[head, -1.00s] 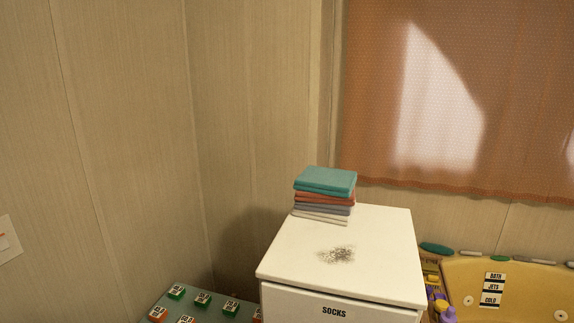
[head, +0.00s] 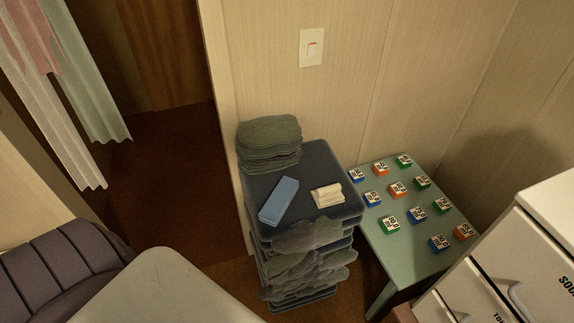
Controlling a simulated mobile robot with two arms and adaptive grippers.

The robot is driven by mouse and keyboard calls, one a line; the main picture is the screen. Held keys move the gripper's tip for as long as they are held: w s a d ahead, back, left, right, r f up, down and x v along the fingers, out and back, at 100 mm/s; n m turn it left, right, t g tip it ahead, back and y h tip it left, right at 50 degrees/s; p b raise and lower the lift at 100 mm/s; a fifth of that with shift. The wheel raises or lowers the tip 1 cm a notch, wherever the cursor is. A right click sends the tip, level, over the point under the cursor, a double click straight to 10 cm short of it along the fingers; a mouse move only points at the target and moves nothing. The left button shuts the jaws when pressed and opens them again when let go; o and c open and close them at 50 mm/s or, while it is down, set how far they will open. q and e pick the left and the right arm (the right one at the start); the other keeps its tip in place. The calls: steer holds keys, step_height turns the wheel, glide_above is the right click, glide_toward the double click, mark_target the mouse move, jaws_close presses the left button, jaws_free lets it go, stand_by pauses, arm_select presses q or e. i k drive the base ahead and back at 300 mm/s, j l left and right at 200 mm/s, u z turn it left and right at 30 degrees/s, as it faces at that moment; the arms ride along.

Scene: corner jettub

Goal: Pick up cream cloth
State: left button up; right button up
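A small folded cream cloth (head: 327,195) lies on the dark top of a stacked storage unit (head: 302,172), near its right front edge. A folded blue cloth (head: 279,200) lies to its left on the same top, apart from it. A stack of grey-green folded cloths (head: 269,144) stands behind them at the back left. Neither of my grippers shows in the head view.
A pale green table (head: 387,240) with several small coloured boxes stands right of the unit. A white drawer cabinet (head: 497,262) is at the far right. A pale rounded surface (head: 160,290) and a dark padded seat (head: 62,268) are at the front left. Open carpet (head: 165,190) lies left.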

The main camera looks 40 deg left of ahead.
mark_target(328, 196)
steer(key=u, duration=0.7)
steer(key=z, duration=1.2)
steer(key=u, duration=1.2)
